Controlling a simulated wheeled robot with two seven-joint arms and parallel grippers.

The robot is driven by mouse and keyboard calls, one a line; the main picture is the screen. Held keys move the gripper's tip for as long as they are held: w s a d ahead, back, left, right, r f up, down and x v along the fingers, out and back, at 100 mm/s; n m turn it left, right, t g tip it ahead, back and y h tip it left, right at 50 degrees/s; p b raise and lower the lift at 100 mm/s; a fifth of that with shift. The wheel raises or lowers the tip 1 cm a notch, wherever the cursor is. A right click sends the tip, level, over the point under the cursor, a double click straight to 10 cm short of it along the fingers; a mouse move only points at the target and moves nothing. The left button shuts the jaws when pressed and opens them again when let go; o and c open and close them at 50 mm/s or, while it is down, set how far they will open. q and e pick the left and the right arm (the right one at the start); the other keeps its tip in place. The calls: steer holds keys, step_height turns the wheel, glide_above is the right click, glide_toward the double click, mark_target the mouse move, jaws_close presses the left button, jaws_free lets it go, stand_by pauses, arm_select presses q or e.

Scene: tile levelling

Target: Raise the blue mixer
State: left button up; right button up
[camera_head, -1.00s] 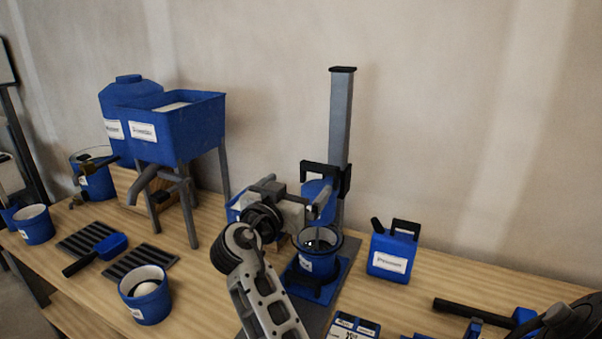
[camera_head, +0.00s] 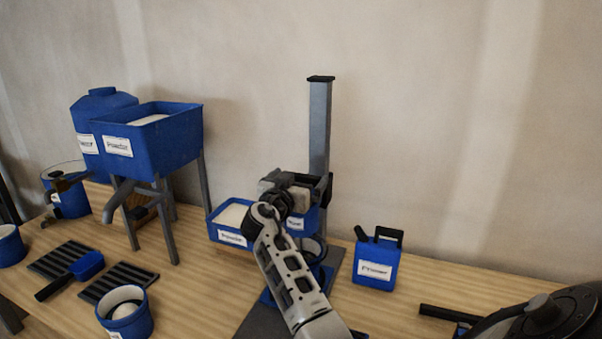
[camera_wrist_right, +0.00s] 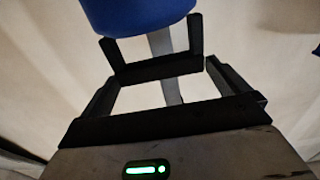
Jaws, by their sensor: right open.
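The blue mixer (camera_head: 309,218) hangs on a grey upright column (camera_head: 320,125), mostly hidden behind my right arm. A black bracket (camera_head: 328,190) shows at the column. My right gripper (camera_head: 308,181) is in front of the column at the bracket's height; its fingertips are hard to make out there. In the right wrist view, my right gripper (camera_wrist_right: 165,90) is open, with nothing between its fingers. A black U-shaped handle (camera_wrist_right: 152,68) lies just ahead of them, below the mixer's blue body (camera_wrist_right: 137,14). I cannot tell whether they touch. My left gripper is out of view.
A blue bucket (camera_head: 328,252) stands under the mixer, partly hidden by my arm. A blue Primer can (camera_head: 376,262) stands to the right, a Powder tray (camera_head: 222,228) to the left. A blue hopper (camera_head: 165,150) on legs stands further left. The bench (camera_head: 400,305) has bare patches.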

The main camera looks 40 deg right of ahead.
steer(key=shift+x, duration=1.05)
steer(key=c, duration=1.1)
step_height(320, 180, up, 13)
steer(key=p, duration=0.3)
steer(key=shift+r, duration=0.15)
steer(key=o, duration=1)
steer(key=shift+o, duration=0.5)
steer(key=shift+a, duration=0.1)
